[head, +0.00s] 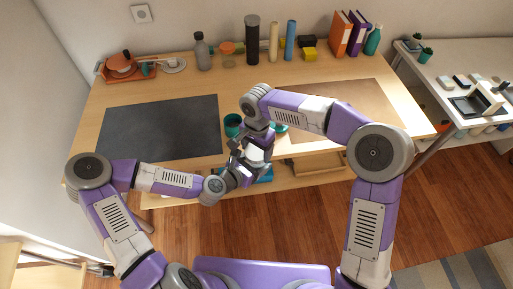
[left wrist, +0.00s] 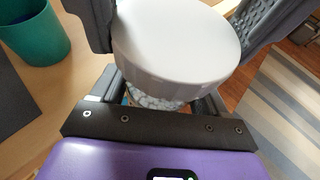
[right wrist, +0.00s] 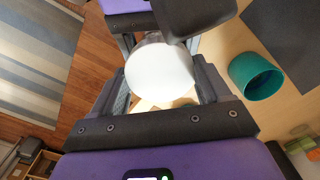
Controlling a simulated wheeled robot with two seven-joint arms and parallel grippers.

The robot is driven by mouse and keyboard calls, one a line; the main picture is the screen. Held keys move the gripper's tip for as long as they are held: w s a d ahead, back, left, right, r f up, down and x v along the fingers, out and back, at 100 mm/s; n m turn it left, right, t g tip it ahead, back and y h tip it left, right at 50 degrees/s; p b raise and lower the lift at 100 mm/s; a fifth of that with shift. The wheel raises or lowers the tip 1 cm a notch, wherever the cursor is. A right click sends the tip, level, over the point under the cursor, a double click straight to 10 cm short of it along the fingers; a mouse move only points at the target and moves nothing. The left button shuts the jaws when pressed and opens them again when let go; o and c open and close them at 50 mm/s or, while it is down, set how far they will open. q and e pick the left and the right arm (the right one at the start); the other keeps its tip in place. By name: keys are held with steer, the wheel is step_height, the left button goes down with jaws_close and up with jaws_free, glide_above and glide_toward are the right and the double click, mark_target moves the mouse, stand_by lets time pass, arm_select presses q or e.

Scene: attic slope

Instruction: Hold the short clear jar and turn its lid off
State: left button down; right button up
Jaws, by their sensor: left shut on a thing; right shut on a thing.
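The short clear jar shows in the left wrist view (left wrist: 155,99) below its lid, with white pieces inside. Its round white lid (left wrist: 178,45) covers the jar top; it also shows in the right wrist view (right wrist: 160,78) and in the head view (head: 254,154). My left gripper (head: 246,163) is shut on the jar's body, under the lid. My right gripper (head: 256,148) is shut on the lid, with one finger on each side of it. I cannot tell whether the lid has turned. The jar is held in the air near the table's front edge.
A teal cup (head: 233,125) stands on the table close to the grippers. A dark mat (head: 160,129) lies at left and a brown mat (head: 345,105) at right. Bottles, blocks and binders (head: 349,34) line the back. An open drawer or shelf (head: 317,164) sits below the front edge.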

steer(key=n, duration=0.5)
steer(key=shift+n, duration=0.4)
steer(key=n, duration=0.4)
steer(key=o, duration=1.1)
steer(key=shift+r, duration=0.1)
